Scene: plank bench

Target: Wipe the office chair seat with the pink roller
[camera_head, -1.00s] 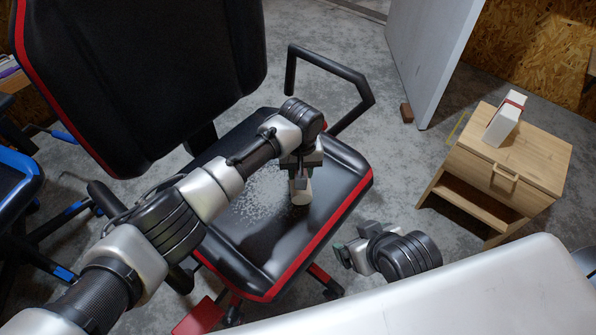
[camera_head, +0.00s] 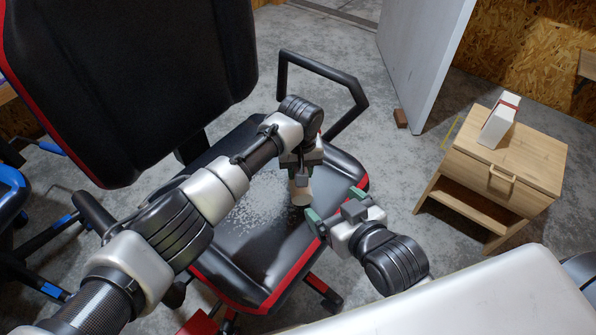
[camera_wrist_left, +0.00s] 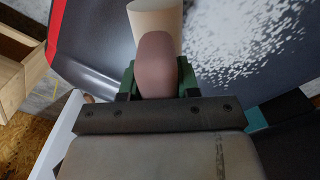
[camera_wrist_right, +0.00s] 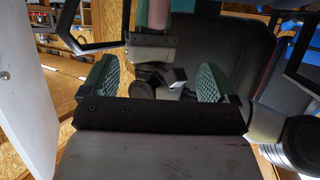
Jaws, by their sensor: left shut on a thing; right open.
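The office chair is black with red edges; its seat (camera_head: 238,248) carries a patch of white specks (camera_head: 258,205) left of the roller. My left gripper (camera_head: 300,172) is shut on the roller's pink handle (camera_wrist_left: 157,62), over the right part of the seat. The roller's pale cylinder (camera_head: 300,192) points down at the seat; it also shows in the left wrist view (camera_wrist_left: 152,18). I cannot tell whether it touches. My right gripper (camera_head: 334,208) is open and empty, beside the seat's right front edge. In the right wrist view its green finger pads (camera_wrist_right: 158,78) stand wide apart.
The chair's armrest (camera_head: 345,88) rises behind the seat on the right. A wooden cabinet (camera_head: 540,160) with a white box (camera_head: 498,124) stands at the right. A white panel (camera_head: 425,60) stands behind. Grey floor lies free between chair and cabinet.

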